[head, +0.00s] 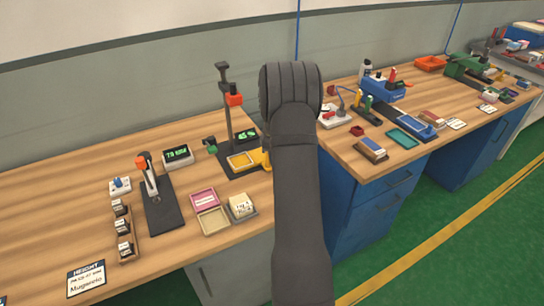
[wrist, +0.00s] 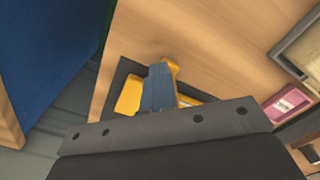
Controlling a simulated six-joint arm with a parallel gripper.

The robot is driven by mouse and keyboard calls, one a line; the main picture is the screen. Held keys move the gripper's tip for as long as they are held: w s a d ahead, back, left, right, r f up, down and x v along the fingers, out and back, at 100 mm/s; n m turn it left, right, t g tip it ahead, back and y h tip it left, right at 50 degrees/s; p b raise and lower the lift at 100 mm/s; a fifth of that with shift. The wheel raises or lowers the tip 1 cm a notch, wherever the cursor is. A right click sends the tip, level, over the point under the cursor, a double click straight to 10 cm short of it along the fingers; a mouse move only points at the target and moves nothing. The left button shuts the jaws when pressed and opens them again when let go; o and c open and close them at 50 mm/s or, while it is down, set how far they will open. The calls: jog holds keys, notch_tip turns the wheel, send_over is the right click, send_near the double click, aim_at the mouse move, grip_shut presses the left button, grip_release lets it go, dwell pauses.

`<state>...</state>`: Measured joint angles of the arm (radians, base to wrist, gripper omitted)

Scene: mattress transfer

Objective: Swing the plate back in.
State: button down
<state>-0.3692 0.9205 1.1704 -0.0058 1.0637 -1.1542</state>
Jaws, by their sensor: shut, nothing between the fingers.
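A yellow swing plate (head: 242,160) sits low on a dark base under a black post (head: 224,100) with an orange clamp head. A yellow tab (head: 266,157) at its right end meets the edge of my arm in the head view. In the wrist view the yellow part (wrist: 130,96) shows on both sides of my shut fingers, with a yellow end (wrist: 173,66) just beyond them. My gripper (wrist: 158,72) is shut and empty, over or beside that yellow part; I cannot tell if it touches. In the head view my dark arm hides the gripper.
Left of the stand are a green-lit display (head: 177,157) and a second small stand (head: 160,205). Pink (head: 204,198) and beige (head: 212,222) trays and a box of white pieces (head: 241,206) lie in front. A second bench (head: 350,150) with tools stands at right.

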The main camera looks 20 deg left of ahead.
jog(key=c, duration=1.4)
grip_release()
jog(key=shift+w+a+r, duration=0.25)
jog(key=shift+a+r, duration=0.05)
jog(key=shift+a, duration=0.35)
jog(key=shift+o, duration=0.4)
jog(key=shift+s, duration=0.1)
jog(key=shift+w+d, duration=0.2)
jog(key=shift+d, duration=0.15)
jog(key=shift+r, duration=0.25)
notch_tip(320, 180, up, 19)
jog(key=shift+d+r, duration=0.15)
notch_tip(320, 180, up, 18)
jog(key=shift+f, duration=0.25)
